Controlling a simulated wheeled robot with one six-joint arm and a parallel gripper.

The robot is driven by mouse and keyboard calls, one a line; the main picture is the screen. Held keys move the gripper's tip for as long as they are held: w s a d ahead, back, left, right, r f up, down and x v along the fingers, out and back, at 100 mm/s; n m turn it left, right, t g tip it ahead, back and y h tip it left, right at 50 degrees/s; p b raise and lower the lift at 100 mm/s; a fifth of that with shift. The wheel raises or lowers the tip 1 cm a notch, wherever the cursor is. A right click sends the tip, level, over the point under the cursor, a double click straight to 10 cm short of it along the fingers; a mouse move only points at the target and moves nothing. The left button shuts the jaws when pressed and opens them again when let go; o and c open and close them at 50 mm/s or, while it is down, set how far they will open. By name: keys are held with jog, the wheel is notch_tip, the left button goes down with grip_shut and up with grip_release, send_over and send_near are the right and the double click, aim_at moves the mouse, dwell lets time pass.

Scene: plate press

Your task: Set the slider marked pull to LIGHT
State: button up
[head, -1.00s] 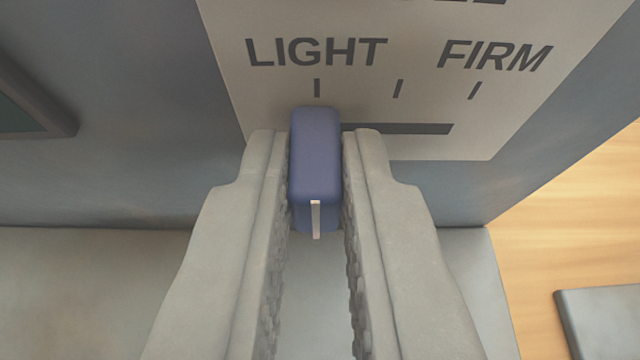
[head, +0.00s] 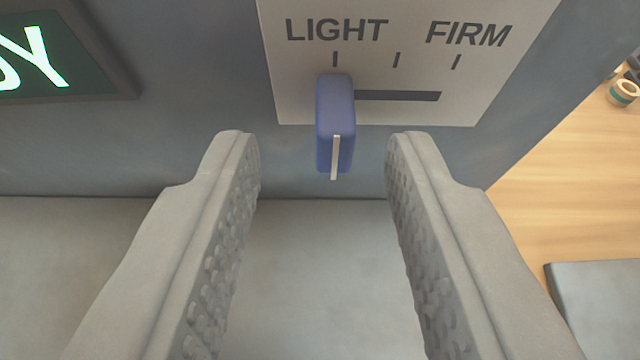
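The blue slider knob (head: 334,118) with a white index line stands out from a pale label plate (head: 485,85). It sits at the left end of the dark slot (head: 400,96), under the leftmost tick, beside the word LIGHT (head: 336,30). FIRM (head: 468,35) is printed to the right. The word above, at the plate's top, is out of view. My gripper (head: 318,145) is open and empty. Its two fingers are on either side of the knob and back from it, with a clear gap on both sides.
A lit display (head: 45,55) with green-white letters is on the grey panel at upper left. A grey ledge (head: 310,270) lies below the fingers. A wooden surface (head: 550,190) is at right, with a grey slab (head: 600,300) and a small roll (head: 624,92) on it.

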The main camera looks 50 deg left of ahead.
jog(key=v, duration=1.4)
jog(key=shift+s+r, duration=0.15)
